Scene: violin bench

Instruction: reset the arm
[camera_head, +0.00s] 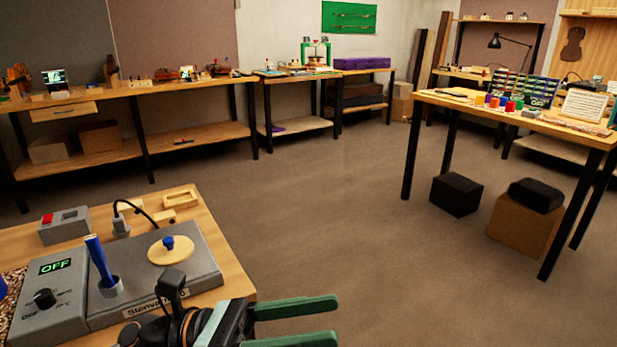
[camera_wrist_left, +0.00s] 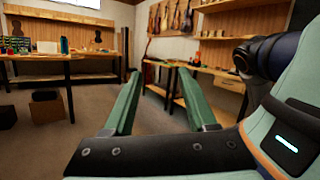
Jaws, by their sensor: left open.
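My left gripper (camera_head: 312,322) is at the bottom centre of the head view, past the right edge of the near bench. Its two green fingers point right and stand apart, with nothing between them. In the left wrist view the gripper (camera_wrist_left: 150,88) also shows open and empty, its fingers pointing out over the room. My right gripper is in neither view.
The near bench (camera_head: 222,240) holds a grey device (camera_head: 205,272) with an OFF display, a blue-handled tool (camera_head: 100,262) and a round wooden lid (camera_head: 171,250). A table (camera_head: 560,128) with small coloured items stands right. Open floor (camera_head: 340,210) lies between. Workbenches (camera_head: 120,90) line the back wall.

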